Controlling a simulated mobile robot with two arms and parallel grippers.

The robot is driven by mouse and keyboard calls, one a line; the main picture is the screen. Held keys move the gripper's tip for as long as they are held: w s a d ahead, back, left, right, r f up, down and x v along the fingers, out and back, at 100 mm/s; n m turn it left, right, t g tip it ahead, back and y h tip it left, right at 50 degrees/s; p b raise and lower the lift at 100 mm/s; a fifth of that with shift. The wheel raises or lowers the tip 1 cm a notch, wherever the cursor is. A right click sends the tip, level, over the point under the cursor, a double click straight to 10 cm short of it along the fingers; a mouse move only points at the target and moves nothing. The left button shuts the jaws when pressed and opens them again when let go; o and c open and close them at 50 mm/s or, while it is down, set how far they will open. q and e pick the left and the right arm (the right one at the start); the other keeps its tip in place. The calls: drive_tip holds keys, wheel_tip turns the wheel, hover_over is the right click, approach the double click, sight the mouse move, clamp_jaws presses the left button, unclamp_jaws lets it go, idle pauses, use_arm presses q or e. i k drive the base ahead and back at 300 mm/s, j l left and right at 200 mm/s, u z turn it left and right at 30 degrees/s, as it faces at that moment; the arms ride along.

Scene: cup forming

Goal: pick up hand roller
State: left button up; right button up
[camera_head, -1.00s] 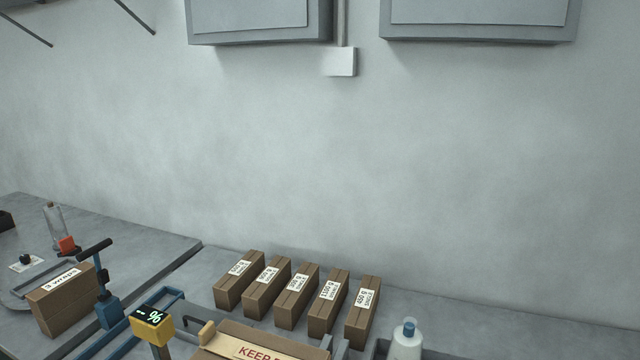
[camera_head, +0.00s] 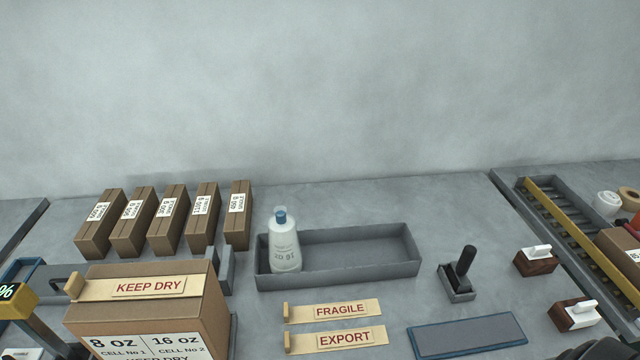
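A black upright handle in a small grey base or holder (camera_head: 458,278) stands on the bench right of centre. It looks like the hand roller, though its roller part is not clearly visible. It leans slightly and stands apart from the things around it. Neither of my grippers can be made out in the head view. A dark shape at the bottom right edge is cut off, and I cannot tell what it is.
A grey tray (camera_head: 350,275) holds a white bottle (camera_head: 284,247). A large carton (camera_head: 150,305) stands left; a conveyor (camera_head: 575,235) runs right.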

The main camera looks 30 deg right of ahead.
sight(461, 267)
drive_tip(key=z, duration=1.85)
drive_tip(key=l+u, duration=0.2)
drive_tip(key=u, duration=0.15)
drive_tip(key=l+u, duration=0.25)
drive_tip(key=u, duration=0.15)
drive_tip(key=l+u, duration=0.35)
drive_tip(key=i+j, duration=0.05)
drive_tip(key=j, duration=0.05)
